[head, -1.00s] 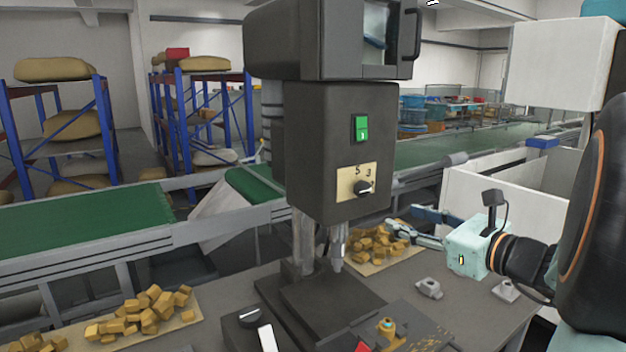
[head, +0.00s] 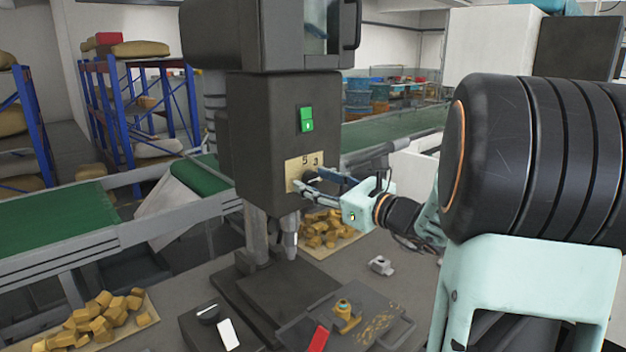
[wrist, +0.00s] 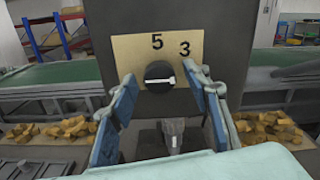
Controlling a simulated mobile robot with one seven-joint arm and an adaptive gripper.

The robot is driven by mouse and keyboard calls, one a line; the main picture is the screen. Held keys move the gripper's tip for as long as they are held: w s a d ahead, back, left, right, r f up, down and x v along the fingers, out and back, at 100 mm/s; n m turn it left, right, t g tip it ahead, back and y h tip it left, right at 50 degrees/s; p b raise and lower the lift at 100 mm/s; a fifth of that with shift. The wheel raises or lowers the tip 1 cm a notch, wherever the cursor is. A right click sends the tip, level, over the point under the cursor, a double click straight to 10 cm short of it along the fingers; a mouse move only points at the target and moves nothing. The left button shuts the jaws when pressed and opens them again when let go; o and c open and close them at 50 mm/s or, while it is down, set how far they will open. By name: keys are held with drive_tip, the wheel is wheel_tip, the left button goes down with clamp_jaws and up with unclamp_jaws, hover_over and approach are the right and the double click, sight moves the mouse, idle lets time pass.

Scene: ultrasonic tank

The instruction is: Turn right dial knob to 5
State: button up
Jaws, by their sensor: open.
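The black dial knob (wrist: 159,77) sits on a tan plate (wrist: 130,50) on the front of the dark machine head (head: 275,135). The plate is marked 5 at the top and 3 to the upper right. The knob's white pointer line lies nearly level, its end toward the right, below the 3. My gripper (wrist: 165,98) is open, with one blue finger on each side of the knob and slightly below it in the wrist view; I cannot tell whether either finger touches it. In the head view, my gripper (head: 322,188) is at the plate and partly covers the knob.
A green switch (head: 306,120) is above the plate. The drill chuck (head: 289,240) hangs below the head. Boards with tan blocks (head: 100,318) lie at both sides.

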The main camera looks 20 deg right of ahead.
drive_tip(key=shift+w, duration=0.15)
drive_tip(key=shift+c, duration=0.3)
drive_tip(key=c, duration=1.1)
